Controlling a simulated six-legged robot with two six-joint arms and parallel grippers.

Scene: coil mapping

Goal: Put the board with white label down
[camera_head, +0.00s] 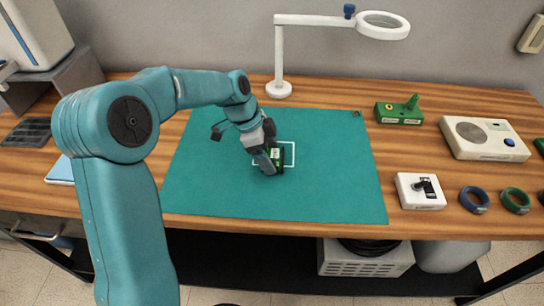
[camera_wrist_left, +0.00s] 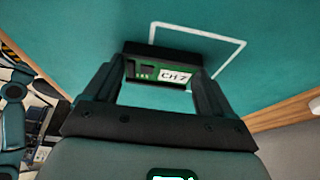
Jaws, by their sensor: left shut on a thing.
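The board with white label (camera_head: 277,155) is green with a dark edge, at the middle of the green mat (camera_head: 330,190). In the left wrist view the board (camera_wrist_left: 146,71) shows a white label reading "CH 7". My left gripper (camera_head: 268,162) is shut on the board, a finger at each end of it. The board is at the white outlined rectangle (camera_head: 294,154) on the mat, overlapping its left part in the head view. I cannot tell whether the board touches the mat. My right gripper is not in view.
A white magnifier lamp (camera_head: 279,88) stands behind the mat. To the right are a green block (camera_head: 399,113), a white box (camera_head: 420,190), a larger white device (camera_head: 484,138), a blue ring (camera_head: 474,199) and a green ring (camera_head: 515,200). The mat around the outline is clear.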

